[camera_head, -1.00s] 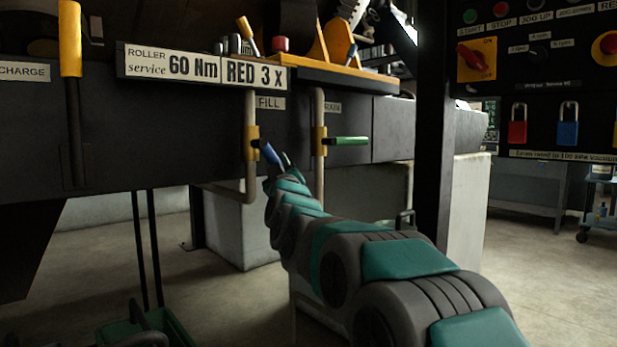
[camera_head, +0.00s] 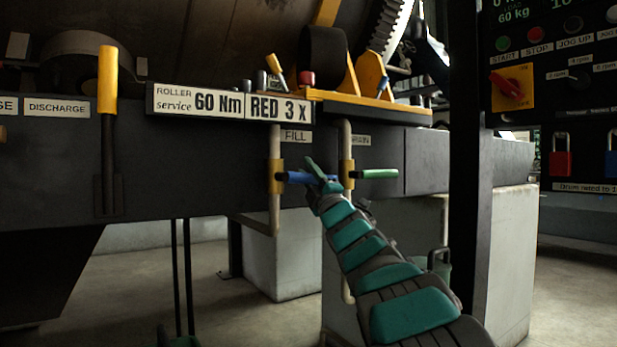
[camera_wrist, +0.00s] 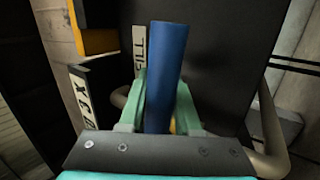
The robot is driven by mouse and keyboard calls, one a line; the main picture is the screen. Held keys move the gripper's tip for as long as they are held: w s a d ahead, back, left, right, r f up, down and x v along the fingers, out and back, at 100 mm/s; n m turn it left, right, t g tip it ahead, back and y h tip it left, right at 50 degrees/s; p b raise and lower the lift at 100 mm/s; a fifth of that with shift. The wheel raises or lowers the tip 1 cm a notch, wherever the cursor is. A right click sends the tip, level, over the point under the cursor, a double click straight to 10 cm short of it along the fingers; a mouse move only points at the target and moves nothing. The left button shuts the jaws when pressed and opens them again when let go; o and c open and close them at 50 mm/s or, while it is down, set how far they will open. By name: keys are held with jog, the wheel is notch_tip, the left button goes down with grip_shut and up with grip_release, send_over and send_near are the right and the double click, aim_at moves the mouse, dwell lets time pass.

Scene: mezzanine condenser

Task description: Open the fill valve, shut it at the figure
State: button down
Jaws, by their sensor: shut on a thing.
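The fill valve (camera_head: 276,176) is a yellow body on a pale pipe under the FILL label (camera_head: 296,136). Its blue handle (camera_head: 297,177) points right, about level, in the head view. My gripper (camera_head: 320,178) is shut on the outer part of this handle. In the wrist view the blue handle (camera_wrist: 167,70) stands between the two green fingers (camera_wrist: 160,100), and the valve body is mostly hidden behind it. A display (camera_head: 513,14) at the top right reads 60 kg, with another figure above it cut off by the frame edge.
The drain valve (camera_head: 348,174) with its green handle (camera_head: 378,173) is close right of my gripper. A yellow-handled discharge lever (camera_head: 108,80) stands at left. A dark post (camera_head: 470,180) and the control panel (camera_head: 550,90) are at right. Open floor lies below.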

jog(key=shift+s+r+n+g+y, duration=0.1)
jog(key=shift+r+n+g+y, duration=0.3)
jog(key=shift+n+y, duration=0.4)
jog(key=shift+r, duration=0.1)
jog(key=c, duration=0.6)
grip_release()
jog(key=shift+a, duration=0.1)
jog(key=shift+f, duration=0.2)
jog(key=v, duration=0.7)
jog(key=shift+s, duration=0.25)
jog(key=shift+f, duration=0.1)
